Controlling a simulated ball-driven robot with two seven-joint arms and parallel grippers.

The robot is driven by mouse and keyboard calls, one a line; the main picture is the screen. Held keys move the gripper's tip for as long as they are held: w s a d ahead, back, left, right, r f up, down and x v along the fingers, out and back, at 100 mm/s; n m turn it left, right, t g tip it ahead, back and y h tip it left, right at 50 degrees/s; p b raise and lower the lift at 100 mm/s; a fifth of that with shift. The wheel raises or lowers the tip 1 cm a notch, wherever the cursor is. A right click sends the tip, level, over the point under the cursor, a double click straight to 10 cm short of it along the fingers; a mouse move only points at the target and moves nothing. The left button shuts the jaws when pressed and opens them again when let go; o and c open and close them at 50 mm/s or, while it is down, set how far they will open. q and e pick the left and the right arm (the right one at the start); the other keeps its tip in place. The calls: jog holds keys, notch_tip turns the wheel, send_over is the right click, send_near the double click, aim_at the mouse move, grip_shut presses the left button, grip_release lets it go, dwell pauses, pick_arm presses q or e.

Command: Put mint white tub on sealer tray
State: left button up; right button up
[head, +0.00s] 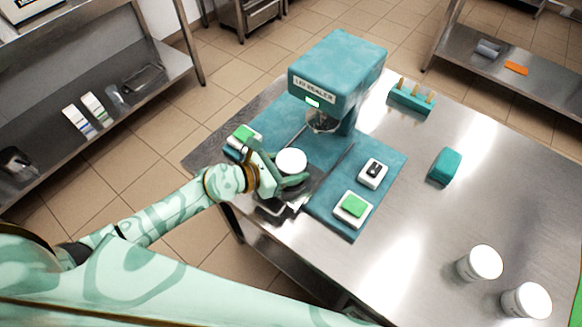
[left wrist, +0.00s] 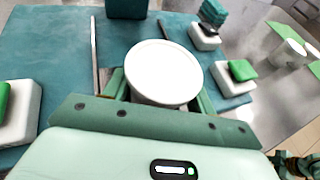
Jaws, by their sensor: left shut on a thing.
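A white round tub (head: 291,160) is held in my left gripper (head: 283,178) in front of the lid sealer (head: 336,72). In the left wrist view the white tub (left wrist: 163,72) stands upright between the two green fingers, its pale top facing up. No flavour mark on it is readable. The tub is over the teal base in front of the sealer, between two thin dark rails (head: 332,168). The sealer tray is largely hidden by the gripper and tub, and I cannot tell whether the tub touches it. A mint and dark part at the wrist view's lower right may be my right arm.
Green-topped button boxes stand left (head: 245,133) and right (head: 353,208) of the rails, with a black-switch box (head: 373,173) nearby. A teal block (head: 445,166) and two white tubs (head: 480,263) stand farther right. The steel table's middle right is clear.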

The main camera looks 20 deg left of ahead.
pick_arm(q)
jog(key=o, duration=1.3)
jog(key=shift+o, duration=0.2)
jog(key=shift+s, duration=0.1)
jog(key=shift+r, duration=0.25)
jog(key=v, duration=1.1)
jog(key=shift+a+f+p, duration=0.15)
jog(key=shift+p, duration=0.15)
jog(key=shift+s+a+r, duration=0.2)
jog(key=shift+s+r, duration=0.05)
jog(key=shift+s, duration=0.05)
